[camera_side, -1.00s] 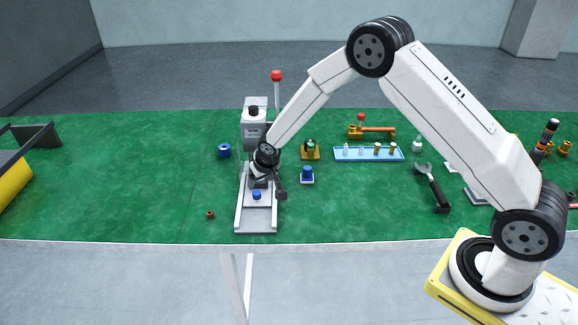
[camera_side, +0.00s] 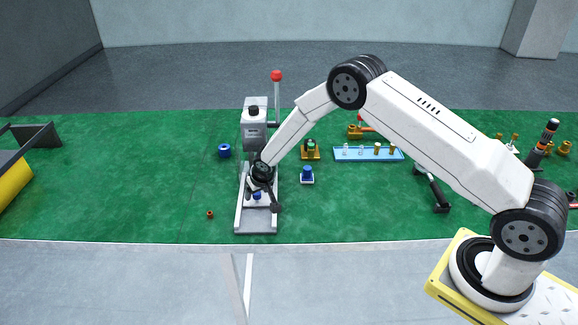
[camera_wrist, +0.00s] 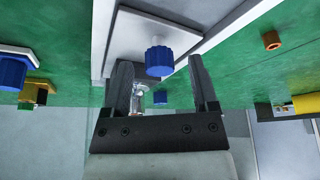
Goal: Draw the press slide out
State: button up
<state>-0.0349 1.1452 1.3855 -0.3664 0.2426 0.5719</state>
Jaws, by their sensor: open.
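The press (camera_side: 255,132) stands on the green mat, a grey body with a red-balled lever (camera_side: 277,76). Its pale slide plate (camera_wrist: 130,38) lies low between the base rails (camera_side: 240,212) and carries a blue knob (camera_side: 257,196). My gripper (camera_side: 259,190) is over the slide, close to the knob. In the wrist view my gripper (camera_wrist: 160,68) is open, with the blue knob (camera_wrist: 159,61) between and just beyond its two fingertips. I see no finger clearly touching the knob. In the side view my wrist hides part of the slide and the fingertips.
A blue-knobbed part (camera_side: 307,175) and a brass-coloured part (camera_side: 310,152) stand right of the press. A blue ring (camera_side: 224,151) lies left, a small brown ring (camera_side: 210,214) front left. A light-blue tray (camera_side: 345,155) is further right. The mat left of the press is mostly clear.

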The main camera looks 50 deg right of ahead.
dwell(0.3)
grip_shut()
dwell(1.3)
